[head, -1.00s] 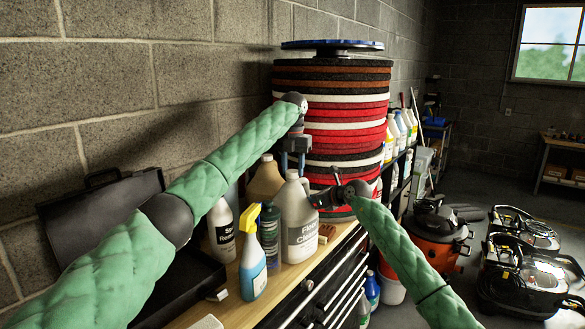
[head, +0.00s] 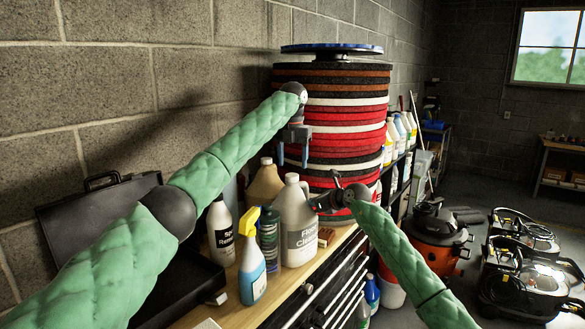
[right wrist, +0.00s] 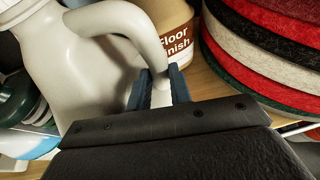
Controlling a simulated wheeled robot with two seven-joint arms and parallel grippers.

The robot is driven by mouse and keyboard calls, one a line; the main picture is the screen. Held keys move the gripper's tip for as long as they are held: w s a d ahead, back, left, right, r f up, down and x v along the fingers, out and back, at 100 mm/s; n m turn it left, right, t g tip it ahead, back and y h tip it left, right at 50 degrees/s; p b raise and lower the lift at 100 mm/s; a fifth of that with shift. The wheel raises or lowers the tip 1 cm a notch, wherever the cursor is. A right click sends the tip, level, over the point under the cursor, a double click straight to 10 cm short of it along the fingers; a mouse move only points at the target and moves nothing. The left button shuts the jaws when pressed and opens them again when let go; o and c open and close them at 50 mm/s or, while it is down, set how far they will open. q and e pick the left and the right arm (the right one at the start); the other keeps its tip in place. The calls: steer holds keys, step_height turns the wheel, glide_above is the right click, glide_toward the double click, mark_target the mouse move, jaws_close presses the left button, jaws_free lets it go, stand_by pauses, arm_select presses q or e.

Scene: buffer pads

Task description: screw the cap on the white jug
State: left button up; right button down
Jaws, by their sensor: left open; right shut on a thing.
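The white jug (head: 297,222), with a "Floor" label, stands upright on the wooden bench top. My right gripper (head: 322,203) is shut on its handle (right wrist: 150,45), seen between the blue fingertips (right wrist: 162,88) in the right wrist view. My left gripper (head: 293,164) points down with its fingers apart, just above the jug's neck (head: 291,179). I see nothing between its fingers. A pale top shows on the neck, too small to tell whether it is the cap. The jug's mouth is outside the right wrist view.
A spray bottle (head: 253,265), a dark green bottle (head: 268,232) and a white bottle (head: 221,235) crowd left of the jug. A tan jug (head: 265,184) stands behind. A tall stack of pads (head: 345,120) rises close behind my grippers. An open black case (head: 105,225) lies left.

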arm_select(q)
steer(key=shift+r, duration=0.3)
steer(key=shift+c, duration=0.4)
steer(key=shift+w+r, duration=0.1)
